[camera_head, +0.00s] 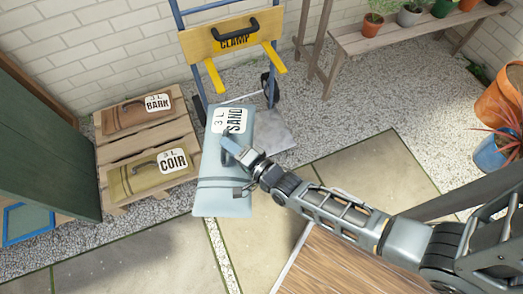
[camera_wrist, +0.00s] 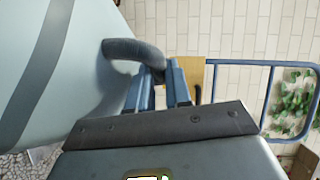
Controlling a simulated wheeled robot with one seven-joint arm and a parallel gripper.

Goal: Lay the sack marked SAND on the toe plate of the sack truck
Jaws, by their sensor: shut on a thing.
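The pale blue sack marked SAND (camera_head: 224,178) hangs in front of the sack truck, its marked end towards the truck. My gripper (camera_head: 234,150) is shut on the sack's dark handle, which also shows in the wrist view (camera_wrist: 132,48) between the fingers (camera_wrist: 162,88). The sack truck (camera_head: 232,44) is blue with a wooden CLAMP board. Its grey metal toe plate (camera_head: 274,133) lies low at the truck's foot. The sack hides the plate's left part. I cannot tell how high the sack is above the ground.
A wooden pallet (camera_head: 112,148) at left bears the BARK sack (camera_head: 136,115) and the COIR sack (camera_head: 150,175). A potting bench (camera_head: 400,36) with several pots stands at back right. Orange and blue pots (camera_head: 490,150) stand at far right. Gravel and paving lie clear right of the plate.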

